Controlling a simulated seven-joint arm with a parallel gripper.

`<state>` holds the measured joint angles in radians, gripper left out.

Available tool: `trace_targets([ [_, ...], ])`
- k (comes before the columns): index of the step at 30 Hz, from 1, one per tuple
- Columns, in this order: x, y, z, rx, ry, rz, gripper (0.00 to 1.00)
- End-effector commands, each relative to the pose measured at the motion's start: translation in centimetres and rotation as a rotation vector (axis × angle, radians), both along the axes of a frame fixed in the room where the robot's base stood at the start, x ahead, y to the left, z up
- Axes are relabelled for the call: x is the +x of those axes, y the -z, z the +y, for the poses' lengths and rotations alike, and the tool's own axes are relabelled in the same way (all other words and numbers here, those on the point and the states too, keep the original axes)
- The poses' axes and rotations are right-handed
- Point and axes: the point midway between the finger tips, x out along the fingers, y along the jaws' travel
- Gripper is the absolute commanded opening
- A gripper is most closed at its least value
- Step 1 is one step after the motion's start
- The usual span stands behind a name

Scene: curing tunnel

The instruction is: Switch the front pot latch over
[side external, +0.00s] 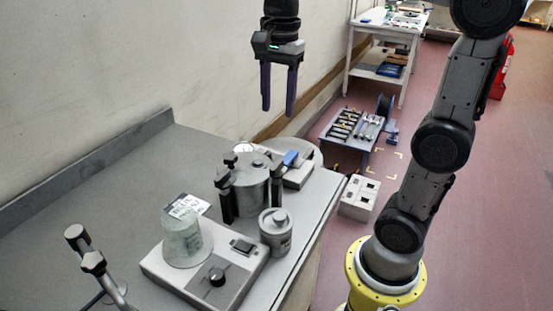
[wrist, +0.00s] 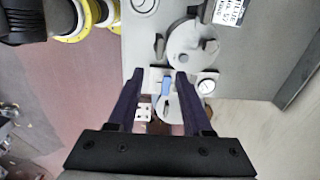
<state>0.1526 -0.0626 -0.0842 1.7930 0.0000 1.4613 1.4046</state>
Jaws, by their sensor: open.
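The grey metal pot (side external: 250,188) stands near the bench's right edge in the side view, its lid on. It also shows in the wrist view (wrist: 188,40). Dark upright latches (side external: 225,200) are clamped at its sides; I cannot tell for sure which is the front one. A blue-handled lever (side external: 290,158) sits on a pale block just behind the pot. In the wrist view the blue handle (wrist: 166,87) lies between my fingertips in the picture. My gripper (side external: 278,111) is open and empty, pointing down, well above the bench and apart from everything.
A beaker (side external: 182,243) stands on a white device with a black knob (side external: 217,277). A small lidded can (side external: 275,238) stands close in front of the pot. A clamp stand (side external: 85,250) is at the left. A low tool table (side external: 352,135) stands beyond the bench.

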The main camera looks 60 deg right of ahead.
Motion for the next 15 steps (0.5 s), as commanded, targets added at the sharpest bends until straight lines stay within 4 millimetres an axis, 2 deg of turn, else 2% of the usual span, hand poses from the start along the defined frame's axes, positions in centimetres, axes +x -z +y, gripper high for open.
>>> trace_targets([
  [3,0.6,1.0,-0.5,0.005,0.012,0.031,0.50],
  [8,0.6,2.2,-0.6,0.006,0.016,0.038,0.50],
  [15,0.5,6.4,-0.6,0.006,0.014,0.040,0.50],
])
